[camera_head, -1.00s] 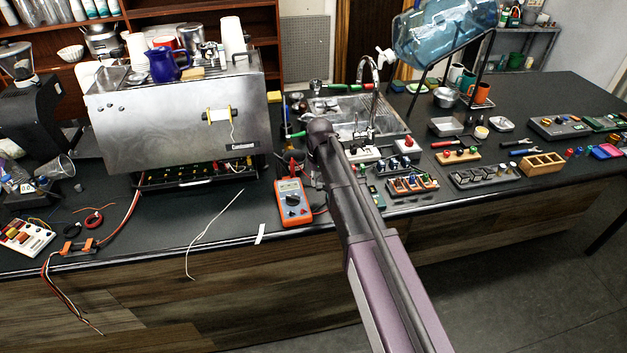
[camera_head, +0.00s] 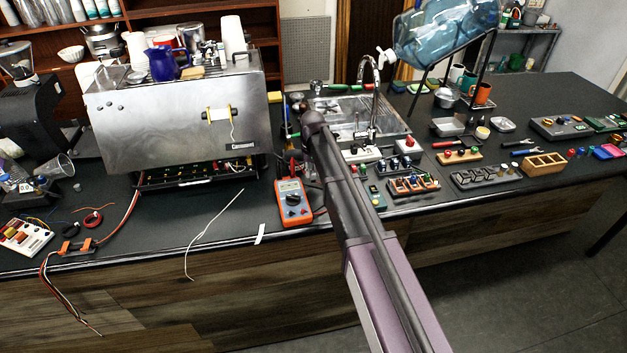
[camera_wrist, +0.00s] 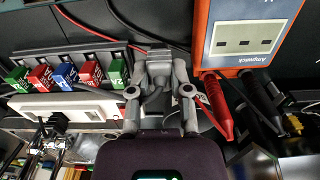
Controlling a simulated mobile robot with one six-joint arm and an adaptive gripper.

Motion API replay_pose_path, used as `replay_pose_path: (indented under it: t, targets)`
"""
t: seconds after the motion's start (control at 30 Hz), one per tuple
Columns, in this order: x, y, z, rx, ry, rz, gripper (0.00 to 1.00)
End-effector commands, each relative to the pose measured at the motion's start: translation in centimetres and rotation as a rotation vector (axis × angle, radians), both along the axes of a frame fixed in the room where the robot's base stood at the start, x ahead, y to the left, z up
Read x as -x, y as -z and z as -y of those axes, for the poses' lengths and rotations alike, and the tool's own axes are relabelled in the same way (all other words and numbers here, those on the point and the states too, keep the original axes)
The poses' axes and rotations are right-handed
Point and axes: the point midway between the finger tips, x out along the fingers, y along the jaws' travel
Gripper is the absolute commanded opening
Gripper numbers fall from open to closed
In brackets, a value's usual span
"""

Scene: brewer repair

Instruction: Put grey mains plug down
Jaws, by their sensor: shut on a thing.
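In the wrist view my gripper (camera_wrist: 158,60) is shut on the grey mains plug (camera_wrist: 155,52), which sits between the two fingertips. Much of the plug is covered by the fingers, and I cannot tell if it touches the worktop. In the head view my arm hides the gripper and the plug.
An orange multimeter (camera_head: 291,203) lies close to the gripper and fills the right of the wrist view (camera_wrist: 235,40), with red and black probes. A rack of coloured blocks (camera_wrist: 70,75) and a white socket strip (camera_wrist: 70,106) are at left. Dark cables pass behind the fingers.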

Motion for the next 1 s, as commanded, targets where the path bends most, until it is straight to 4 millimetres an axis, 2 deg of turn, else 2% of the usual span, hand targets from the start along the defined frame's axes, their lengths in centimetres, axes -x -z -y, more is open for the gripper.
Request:
replay_pose_path:
  t: [0.03, 0.3, 0.9, 0.93, 1.0]
  targets:
    - [0.1, 1.0, 0.0, 0.000, 0.000, 0.000, 0.00]
    - [0.1, 2.9, 0.1, 0.000, 0.001, 0.000, 0.00]
    - [0.1, 3.4, 0.1, 0.000, 0.001, 0.000, 0.00]
    - [0.1, 3.4, 0.1, 0.000, 0.001, 0.000, 0.29]
    - [0.1, 3.3, 0.1, 0.000, 0.001, 0.000, 0.50]
